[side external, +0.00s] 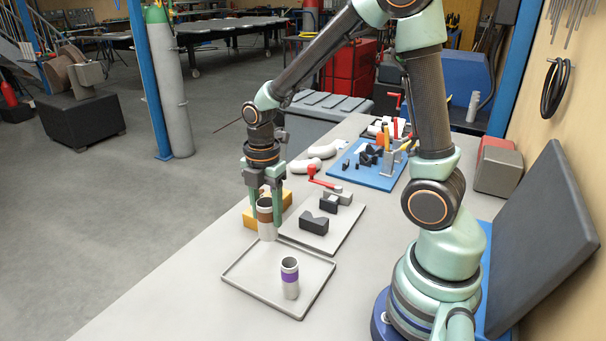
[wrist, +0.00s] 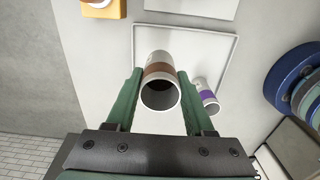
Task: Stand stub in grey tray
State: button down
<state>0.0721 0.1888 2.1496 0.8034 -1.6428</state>
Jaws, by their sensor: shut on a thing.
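A light grey stub with a brown band (side external: 266,229) is held upright between the two green fingers of my gripper (side external: 265,218). Its open top end faces the camera in the wrist view (wrist: 160,97), where the gripper fingers (wrist: 160,76) close on its sides. The grey tray (side external: 252,277) is a shallow rimmed plate lying on the bench. The held stub appears raised over the tray's far side; its exact height is unclear. A second stub with a purple band (side external: 290,280) stands upright in the tray, apart from the held one, right of it in the wrist view (wrist: 207,97).
A yellow block (side external: 249,218) lies behind my gripper, partly hidden. White curved pipes (side external: 304,168) and a blue board (side external: 371,178) lie farther back. The tray's left part is bare.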

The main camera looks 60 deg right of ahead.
aim_at(268, 233)
jog(key=shift+f, duration=3)
jog(key=shift+f, duration=0.1)
jog(key=shift+c, duration=1.4)
grip_release()
